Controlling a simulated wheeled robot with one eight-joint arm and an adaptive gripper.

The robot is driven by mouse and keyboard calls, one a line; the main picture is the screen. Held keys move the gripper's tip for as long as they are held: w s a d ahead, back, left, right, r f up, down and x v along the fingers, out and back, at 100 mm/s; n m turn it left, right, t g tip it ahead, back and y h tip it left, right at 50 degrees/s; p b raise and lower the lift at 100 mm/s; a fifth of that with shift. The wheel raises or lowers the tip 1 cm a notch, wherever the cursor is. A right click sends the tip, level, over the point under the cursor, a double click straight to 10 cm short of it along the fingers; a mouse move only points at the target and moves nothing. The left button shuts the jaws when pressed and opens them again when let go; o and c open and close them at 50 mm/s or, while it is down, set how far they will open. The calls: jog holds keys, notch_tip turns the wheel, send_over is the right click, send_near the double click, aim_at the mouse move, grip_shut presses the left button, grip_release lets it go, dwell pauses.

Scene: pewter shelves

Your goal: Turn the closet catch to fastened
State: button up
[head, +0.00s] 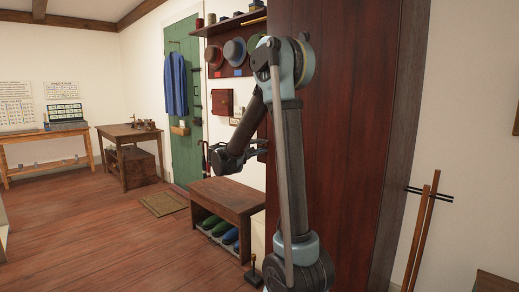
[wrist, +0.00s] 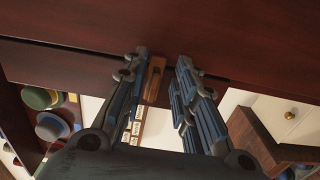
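The closet (head: 335,140) is a tall dark red wooden panel standing right of centre in the head view. In the wrist view its surface (wrist: 230,35) fills the top, with a dark seam running across it. The catch (wrist: 155,80) is a small brown wooden bar between my fingers, its upper end close to the seam. My gripper (wrist: 163,62) is open around it. The left finger is close beside the catch; a gap shows on the right. Contact cannot be told. In the head view my gripper (head: 262,147) is at the closet's left edge, and the catch is not clear there.
A shoe bench (head: 228,203) stands below my gripper. Hats (head: 235,51) hang on a wall rack behind it. Wooden poles (head: 421,232) lean right of the closet. The floor (head: 110,235) on the left is largely clear.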

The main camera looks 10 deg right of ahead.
jog(key=v, duration=1.2)
jog(key=shift+w, duration=0.1)
jog(key=s+d+f+m+g+y, duration=0.1)
jog(key=s+d+f+g+y, duration=0.2)
jog(key=s+d+f, duration=0.35)
jog(key=s+d+f+m+g+y, duration=0.2)
jog(key=s+d+f+g+y, duration=0.15)
jog(key=s+d, duration=0.55)
jog(key=s+a+f+m+g+y, duration=0.1)
jog(key=s+a+f+m+y, duration=0.1)
jog(key=s+f, duration=0.4)
jog(key=s+a+f+m+g+y, duration=0.1)
jog(key=s+a+f+y, duration=0.4)
jog(key=s, duration=1)
jog(key=shift+f+m+y, duration=0.4)
jog(key=shift+f+y, duration=0.15)
jog(key=shift+f, duration=0.6)
